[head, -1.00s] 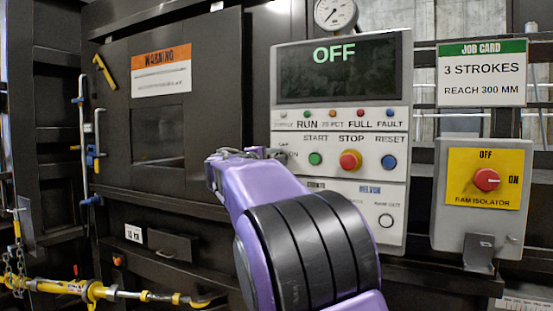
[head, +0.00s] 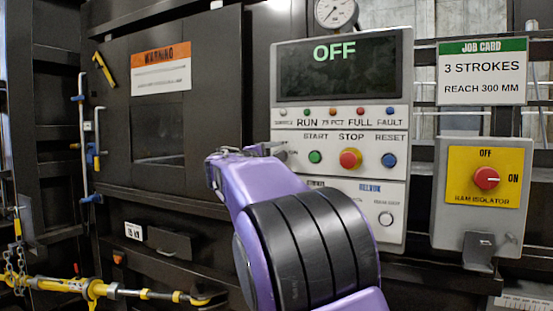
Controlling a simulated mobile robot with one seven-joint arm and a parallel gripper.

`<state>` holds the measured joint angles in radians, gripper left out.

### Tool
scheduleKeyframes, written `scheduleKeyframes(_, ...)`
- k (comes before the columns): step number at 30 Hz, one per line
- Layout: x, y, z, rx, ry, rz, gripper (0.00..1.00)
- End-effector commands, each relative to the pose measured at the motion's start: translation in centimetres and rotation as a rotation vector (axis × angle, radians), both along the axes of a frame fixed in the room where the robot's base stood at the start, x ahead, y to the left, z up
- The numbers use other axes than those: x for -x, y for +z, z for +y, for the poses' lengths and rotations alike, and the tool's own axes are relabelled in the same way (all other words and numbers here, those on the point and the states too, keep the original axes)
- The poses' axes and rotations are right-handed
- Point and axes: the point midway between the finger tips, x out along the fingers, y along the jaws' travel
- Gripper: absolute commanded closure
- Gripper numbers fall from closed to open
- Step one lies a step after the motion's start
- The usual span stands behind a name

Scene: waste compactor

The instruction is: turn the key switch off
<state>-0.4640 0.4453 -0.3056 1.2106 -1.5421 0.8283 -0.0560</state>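The control panel (head: 396,180) stands in the middle, its dark screen (head: 340,70) reading OFF. My gripper (head: 280,148) is at the panel's left edge, left of the START button. Its fingers point right, with a narrow part reaching over the panel edge. The key switch is not clearly visible; my gripper and arm cover that left part of the panel. Whether the fingers are apart or hold anything is unclear.
The grey ram isolator box (head: 450,225) with a red knob (head: 486,178) is right of the panel, under the job card (head: 482,72). A dark door with a warning sign (head: 161,68) is at left. A yellow bar (head: 95,289) crosses the lower left.

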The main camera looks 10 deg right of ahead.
Motion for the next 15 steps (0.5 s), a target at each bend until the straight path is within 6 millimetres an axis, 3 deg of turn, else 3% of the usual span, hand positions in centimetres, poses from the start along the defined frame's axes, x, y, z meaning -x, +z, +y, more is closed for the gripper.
scheduleKeyframes(8,0.5,0.0,0.5,-0.002,0.002,-0.001,0.28)
scheduleKeyframes(15,4.1,-0.2,3.3,-0.002,0.006,-0.002,0.28)
